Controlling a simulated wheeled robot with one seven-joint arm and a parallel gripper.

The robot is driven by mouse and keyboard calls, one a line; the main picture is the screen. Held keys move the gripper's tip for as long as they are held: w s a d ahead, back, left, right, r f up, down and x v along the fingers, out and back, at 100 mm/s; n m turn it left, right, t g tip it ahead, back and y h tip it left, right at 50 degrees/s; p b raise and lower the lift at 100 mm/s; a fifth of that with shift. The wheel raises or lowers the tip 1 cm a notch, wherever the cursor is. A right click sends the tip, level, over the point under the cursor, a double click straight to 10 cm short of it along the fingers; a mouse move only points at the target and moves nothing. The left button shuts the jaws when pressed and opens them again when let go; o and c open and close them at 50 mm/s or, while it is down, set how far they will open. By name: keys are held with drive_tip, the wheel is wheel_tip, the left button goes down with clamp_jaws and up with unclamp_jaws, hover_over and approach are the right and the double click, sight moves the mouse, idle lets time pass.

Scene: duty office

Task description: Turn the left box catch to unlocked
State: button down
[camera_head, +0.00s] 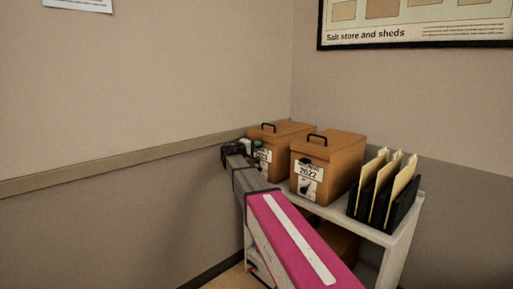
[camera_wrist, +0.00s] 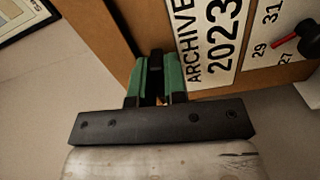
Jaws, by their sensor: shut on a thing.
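The left box (camera_head: 292,130) is a brown archive box with a black handle on top, standing on a white shelf unit. Its front is partly hidden behind my arm. In the wrist view its brown front (camera_wrist: 110,45) fills the upper middle, with a white label reading ARCHIVE 2023 (camera_wrist: 210,45). My gripper (camera_wrist: 157,75) has green fingers and is at the box front, beside the label. Its fingers are shut on a small dark part, seemingly the catch (camera_wrist: 157,58), mostly hidden between them. I cannot tell which way it is turned. In the head view my gripper (camera_head: 246,146) is small.
A second brown box (camera_head: 342,157) labelled 2022 stands close on the right. A black file rack (camera_head: 390,190) with folders is beyond it on the shelf unit (camera_head: 405,235). A red-tipped dark lever (camera_wrist: 300,38) sits by a numbered plate. The wall is close at left.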

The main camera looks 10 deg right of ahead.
drive_tip(key=shift+n, duration=0.5)
drive_tip(key=c, duration=1.2)
unclamp_jaws()
drive_tip(key=shift+o, duration=0.2)
drive_tip(key=v, duration=1)
drive_tip(key=shift+s+a, duration=0.25)
drive_tip(key=shift+a, duration=0.1)
